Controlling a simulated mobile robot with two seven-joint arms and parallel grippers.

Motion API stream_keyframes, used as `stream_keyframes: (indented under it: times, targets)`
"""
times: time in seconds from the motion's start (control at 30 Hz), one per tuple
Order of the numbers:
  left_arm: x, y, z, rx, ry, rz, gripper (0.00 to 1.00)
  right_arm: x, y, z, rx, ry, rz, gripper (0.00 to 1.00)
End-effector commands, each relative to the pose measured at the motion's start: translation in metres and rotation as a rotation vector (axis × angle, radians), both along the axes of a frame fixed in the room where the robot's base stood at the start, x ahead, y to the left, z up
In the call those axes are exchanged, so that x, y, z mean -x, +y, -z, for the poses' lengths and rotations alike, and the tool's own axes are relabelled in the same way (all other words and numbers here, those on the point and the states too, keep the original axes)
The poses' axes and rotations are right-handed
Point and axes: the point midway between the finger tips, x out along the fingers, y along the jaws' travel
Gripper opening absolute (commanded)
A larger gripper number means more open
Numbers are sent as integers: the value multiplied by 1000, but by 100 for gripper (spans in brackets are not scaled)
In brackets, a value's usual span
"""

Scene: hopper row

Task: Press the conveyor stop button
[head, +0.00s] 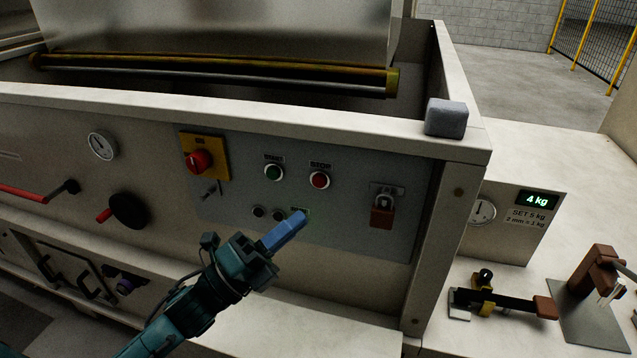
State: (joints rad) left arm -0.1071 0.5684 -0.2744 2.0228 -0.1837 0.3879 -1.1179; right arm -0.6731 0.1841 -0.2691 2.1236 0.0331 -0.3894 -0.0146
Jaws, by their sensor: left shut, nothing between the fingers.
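The red stop button (319,181) sits on the grey control panel (345,230) under a label reading STOP. The green start button (273,172) is just left of it. My left gripper (300,218) is shut and empty, its blue fingers pointing up and right at the panel. In the picture its fingertips are below the stop button and slightly left of it, apart from it. They partly cover a small lit green label. Whether the fingertips touch the panel there I cannot tell. My right gripper is not in view.
A red rotary switch on a yellow plate (204,157) is left of the buttons, with a key below it. A red padlock (382,211) hangs at right. A grey block (446,117) lies on the frame corner. A scale display (537,200) reads 4 kg.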

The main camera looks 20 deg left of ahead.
Motion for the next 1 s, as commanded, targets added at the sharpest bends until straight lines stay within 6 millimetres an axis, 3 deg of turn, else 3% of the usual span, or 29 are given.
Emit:
stream_keyframes:
  times: [0.3,0.5,1.0]
  targets:
    - [-46,-1,0,0,-2,-1,0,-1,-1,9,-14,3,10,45]
    - [-66,-2,1,1,0,-1,0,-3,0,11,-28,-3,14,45]
    - [-75,-2,0,1,1,-1,0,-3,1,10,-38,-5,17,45]
